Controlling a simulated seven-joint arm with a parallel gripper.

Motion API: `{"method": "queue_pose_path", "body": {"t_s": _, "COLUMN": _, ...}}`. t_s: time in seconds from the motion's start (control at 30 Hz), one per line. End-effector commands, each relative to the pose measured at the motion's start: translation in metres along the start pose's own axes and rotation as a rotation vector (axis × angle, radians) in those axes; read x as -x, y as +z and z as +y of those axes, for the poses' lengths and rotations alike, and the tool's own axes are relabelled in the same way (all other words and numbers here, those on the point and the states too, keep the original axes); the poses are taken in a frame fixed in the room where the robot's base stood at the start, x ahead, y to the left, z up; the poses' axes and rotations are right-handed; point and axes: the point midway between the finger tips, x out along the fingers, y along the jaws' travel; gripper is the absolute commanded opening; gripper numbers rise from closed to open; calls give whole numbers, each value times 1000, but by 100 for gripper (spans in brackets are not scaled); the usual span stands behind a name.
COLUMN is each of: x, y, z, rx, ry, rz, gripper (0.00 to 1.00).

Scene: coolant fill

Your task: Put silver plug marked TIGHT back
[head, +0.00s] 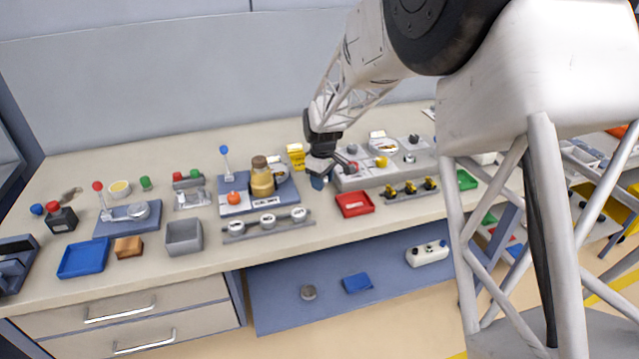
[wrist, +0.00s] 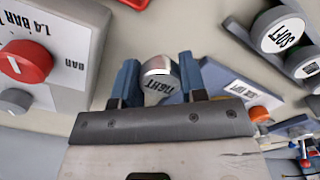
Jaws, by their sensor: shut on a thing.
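The silver plug marked TIGHT (wrist: 158,82) is between the two blue fingers of my gripper (wrist: 160,84) in the wrist view, its lettered side facing the camera. My gripper is shut on it. In the head view my gripper (head: 319,181) is over the bench, between the blue base (head: 235,208) with the amber jar (head: 261,180) and the grey control panel (head: 362,181). The plug cannot be made out in the head view. Which opening the plug belongs to cannot be told from these frames.
A grey rack (head: 268,226) with white round-topped parts stands in front of the jar; the wrist view shows a part marked SOFT (wrist: 283,36). A box with a red knob (wrist: 27,62) is close on the wrist view's left. A red tray (head: 354,205) lies near the panel.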

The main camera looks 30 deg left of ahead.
Motion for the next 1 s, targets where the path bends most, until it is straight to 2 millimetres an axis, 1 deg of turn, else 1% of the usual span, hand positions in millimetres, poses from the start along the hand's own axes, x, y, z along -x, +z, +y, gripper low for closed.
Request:
{"method": "queue_pose_path", "body": {"t_s": 0.1, "x": -3, "y": -11, "z": 11, "rx": 0, "ry": 0, "rz": 0, "gripper": 21}}
{"method": "queue_pose_path", "body": {"t_s": 0.33, "x": -3, "y": -24, "z": 24, "rx": 0, "ry": 0, "rz": 0, "gripper": 21}}
{"method": "queue_pose_path", "body": {"t_s": 0.77, "x": -4, "y": -26, "z": 25, "rx": 0, "ry": 0, "rz": 0, "gripper": 21}}
{"method": "queue_pose_path", "body": {"t_s": 0.87, "x": -8, "y": -26, "z": 25, "rx": 0, "ry": -1, "rz": -1, "gripper": 21}}
{"method": "queue_pose_path", "body": {"t_s": 1.0, "x": -23, "y": -26, "z": 25, "rx": 0, "ry": -2, "rz": -2, "gripper": 21}}
